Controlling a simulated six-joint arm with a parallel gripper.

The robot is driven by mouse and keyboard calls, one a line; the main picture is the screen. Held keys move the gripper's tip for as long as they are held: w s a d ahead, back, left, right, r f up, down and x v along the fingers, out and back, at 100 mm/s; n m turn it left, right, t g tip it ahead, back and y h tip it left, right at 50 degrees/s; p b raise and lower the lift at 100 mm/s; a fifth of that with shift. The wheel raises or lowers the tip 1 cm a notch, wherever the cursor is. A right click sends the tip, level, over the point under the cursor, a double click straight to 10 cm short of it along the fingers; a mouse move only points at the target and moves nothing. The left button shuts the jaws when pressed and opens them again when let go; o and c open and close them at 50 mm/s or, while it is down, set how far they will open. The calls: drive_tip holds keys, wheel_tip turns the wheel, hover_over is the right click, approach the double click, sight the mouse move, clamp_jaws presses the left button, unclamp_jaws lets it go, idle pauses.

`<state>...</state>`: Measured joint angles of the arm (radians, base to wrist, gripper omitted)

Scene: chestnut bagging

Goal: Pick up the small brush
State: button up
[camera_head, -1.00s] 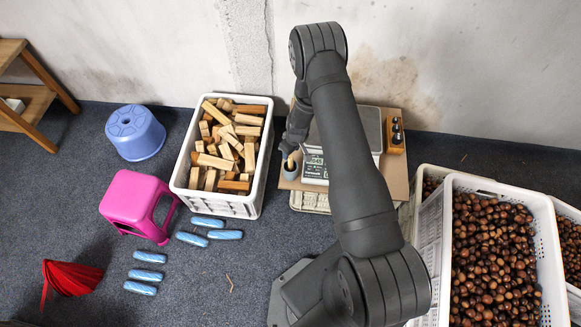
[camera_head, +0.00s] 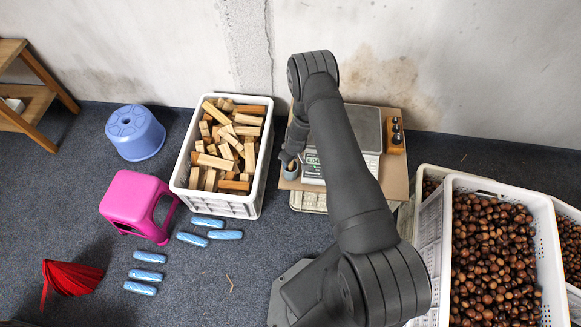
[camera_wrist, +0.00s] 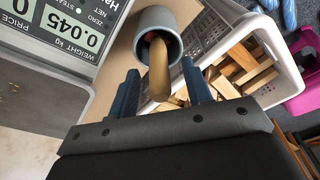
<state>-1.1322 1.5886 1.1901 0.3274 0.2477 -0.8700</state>
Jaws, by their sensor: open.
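The small brush (camera_wrist: 158,72) stands in a grey cup (camera_wrist: 150,20), its wooden handle pointing out toward my wrist camera. A bit of red shows inside the cup beside the handle; the brush's bristle end is hidden. My gripper (camera_wrist: 160,68) is open, with one blue finger on each side of the handle and gaps visible on both sides. In the head view the cup (camera_head: 291,172) sits at the left edge of a board beside the scale, and my gripper (camera_head: 289,158) is right above it, mostly hidden by my arm.
The scale (camera_head: 368,126) stands close to the right of the cup, and a block with dark weights (camera_head: 395,135) is beyond it. A white crate of wooden blocks (camera_head: 180,178) stands close on the left. Chestnut crates (camera_head: 437,245) are at right.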

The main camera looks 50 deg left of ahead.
clamp_jaws()
